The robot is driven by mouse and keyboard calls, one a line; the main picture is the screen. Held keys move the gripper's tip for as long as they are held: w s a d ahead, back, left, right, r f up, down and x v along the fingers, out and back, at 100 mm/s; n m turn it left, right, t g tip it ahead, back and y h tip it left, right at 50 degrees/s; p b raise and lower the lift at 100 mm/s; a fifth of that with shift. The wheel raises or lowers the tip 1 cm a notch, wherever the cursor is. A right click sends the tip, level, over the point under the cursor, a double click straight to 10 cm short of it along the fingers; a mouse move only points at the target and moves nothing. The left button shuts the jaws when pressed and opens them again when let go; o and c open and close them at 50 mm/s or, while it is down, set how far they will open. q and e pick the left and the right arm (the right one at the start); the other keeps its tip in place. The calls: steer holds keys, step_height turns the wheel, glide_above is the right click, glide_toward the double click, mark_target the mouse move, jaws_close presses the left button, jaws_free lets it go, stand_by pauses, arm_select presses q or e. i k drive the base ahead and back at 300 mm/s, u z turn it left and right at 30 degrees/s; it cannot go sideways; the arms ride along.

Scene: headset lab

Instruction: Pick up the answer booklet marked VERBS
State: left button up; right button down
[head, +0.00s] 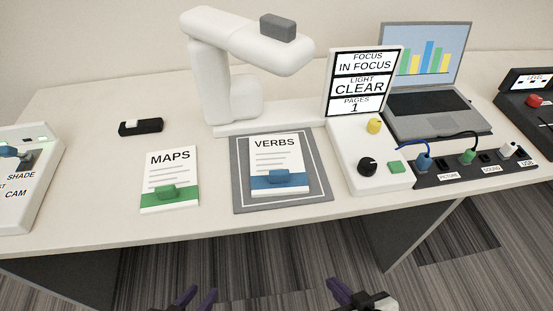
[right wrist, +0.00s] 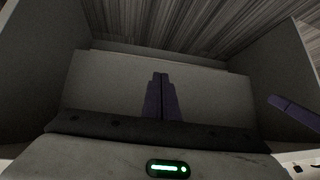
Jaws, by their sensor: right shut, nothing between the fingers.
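The VERBS booklet (head: 278,160) is white with a blue band and a blue raised tab (head: 279,177). It lies flat on a grey mat (head: 320,190) under the white overhead camera arm (head: 228,60). My left gripper (head: 197,295) is low at the bottom edge of the head view, in front of the table, with its dark purple fingers apart and nothing seen between them. My right gripper (head: 338,288) is also in front of the table, below and right of the booklet. The right wrist view shows its fingers (right wrist: 160,88) together and empty.
A MAPS booklet (head: 170,174) with a green tab lies left of the mat. A control box (head: 370,150) with a status sign, a laptop (head: 430,85) and a cable panel (head: 480,162) stand to the right. A small black object (head: 141,127) lies behind the MAPS booklet.

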mark_target(278, 167)
steer(key=z, duration=1.2)
steer(key=k, duration=0.7)
steer(key=u, duration=1.3)
